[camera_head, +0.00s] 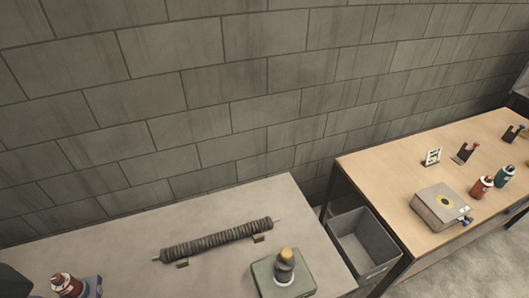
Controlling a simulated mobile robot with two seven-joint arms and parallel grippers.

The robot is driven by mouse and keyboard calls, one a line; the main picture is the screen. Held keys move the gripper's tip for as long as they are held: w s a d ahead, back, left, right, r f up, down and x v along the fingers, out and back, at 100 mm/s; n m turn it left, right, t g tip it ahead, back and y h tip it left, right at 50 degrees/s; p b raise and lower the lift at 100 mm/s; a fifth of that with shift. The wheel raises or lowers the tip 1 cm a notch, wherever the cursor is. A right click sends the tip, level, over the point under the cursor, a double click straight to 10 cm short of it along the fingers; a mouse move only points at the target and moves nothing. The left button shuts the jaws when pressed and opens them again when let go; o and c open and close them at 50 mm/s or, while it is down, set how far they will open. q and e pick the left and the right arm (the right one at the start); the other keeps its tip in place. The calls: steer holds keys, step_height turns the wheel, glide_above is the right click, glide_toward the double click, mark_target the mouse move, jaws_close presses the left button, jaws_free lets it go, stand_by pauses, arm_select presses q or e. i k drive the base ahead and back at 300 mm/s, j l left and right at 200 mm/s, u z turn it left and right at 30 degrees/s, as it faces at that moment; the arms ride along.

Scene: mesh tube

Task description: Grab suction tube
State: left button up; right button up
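A dark ribbed tube (217,240), likely the suction tube, lies at a slant on the grey table (130,258). It runs from lower left to upper right, with a thin pale tip at each end. Two small dark brackets, one near its left end (182,265) and one near its right end (259,239), show along its near side. I cannot tell whether the tube rests on them. Neither of my grippers is in view.
A green-grey box with a yellow-topped part (285,265) stands right of the tube. A red-and-white device (67,285) is at lower left. A grey bin (362,246) sits between this table and a wooden table (385,175) with several small devices. A block wall stands behind.

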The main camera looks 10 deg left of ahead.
mark_target(283, 271)
steer(key=i+l+u, duration=0.2)
steer(key=u, duration=0.25)
steer(key=i+l+u, duration=0.1)
steer(key=l+u, duration=0.35)
steer(key=i+l+u, duration=0.1)
steer(key=l+u, duration=0.15)
steer(key=u, duration=0.15)
steer(key=l+u, duration=0.75)
steer(key=u, duration=0.15)
